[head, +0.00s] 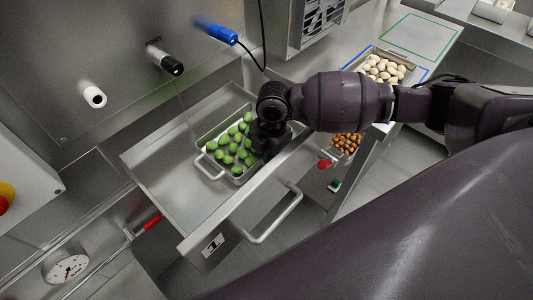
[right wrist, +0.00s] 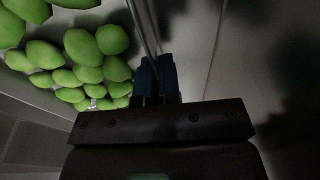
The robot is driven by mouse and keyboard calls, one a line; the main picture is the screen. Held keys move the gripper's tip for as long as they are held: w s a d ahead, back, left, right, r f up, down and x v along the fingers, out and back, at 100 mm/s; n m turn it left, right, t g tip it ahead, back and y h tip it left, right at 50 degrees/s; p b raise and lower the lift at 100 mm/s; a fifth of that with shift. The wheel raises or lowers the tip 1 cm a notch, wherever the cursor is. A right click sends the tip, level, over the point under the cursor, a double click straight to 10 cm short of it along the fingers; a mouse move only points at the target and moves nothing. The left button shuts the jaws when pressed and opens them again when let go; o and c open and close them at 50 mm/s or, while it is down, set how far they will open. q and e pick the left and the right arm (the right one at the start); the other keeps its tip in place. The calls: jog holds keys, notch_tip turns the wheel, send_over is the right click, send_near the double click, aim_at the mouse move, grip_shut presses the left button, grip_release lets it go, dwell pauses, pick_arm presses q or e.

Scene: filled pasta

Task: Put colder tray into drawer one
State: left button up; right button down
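A metal tray (head: 203,152) of green filled pasta is inside the open drawer (head: 165,170), which is labelled 1. Its wire handle shows on the near left side; its right end is hidden by my right arm. I cannot tell whether it rests fully on the drawer floor. My right gripper (head: 264,150) is at the tray's right end. In the right wrist view its dark blue fingers (right wrist: 157,80) are close together on the tray's rim, with the green pieces (right wrist: 75,65) to the left. My left gripper is not in view.
Another tray of pale pieces (head: 386,70) stands on the counter in a blue outline. A green outlined area (head: 420,36) beside it is empty. Orange pieces (head: 346,143) show lower down. The drawer's handle (head: 277,220) sticks out in front. A blue-ended probe (head: 222,34) hangs above.

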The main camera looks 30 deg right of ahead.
jog(key=shift+f, duration=0.25)
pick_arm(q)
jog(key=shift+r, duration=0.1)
pick_arm(e)
jog(key=shift+r, duration=0.1)
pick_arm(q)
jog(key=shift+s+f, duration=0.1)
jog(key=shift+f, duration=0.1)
pick_arm(e)
jog(key=c, duration=1.3)
grip_release()
jog(key=r, duration=0.3)
jog(key=r+p, duration=0.1)
jog(key=r, duration=0.3)
jog(key=d+r, duration=0.1)
jog(key=r, duration=0.2)
jog(key=shift+w+d+r+p, duration=0.1)
jog(key=shift+w+r+p, duration=0.1)
jog(key=shift+p, duration=0.2)
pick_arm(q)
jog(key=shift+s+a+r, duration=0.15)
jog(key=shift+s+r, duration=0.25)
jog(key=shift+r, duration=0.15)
pick_arm(e)
jog(key=shift+d+r, duration=0.1)
jog(key=shift+r, duration=0.6)
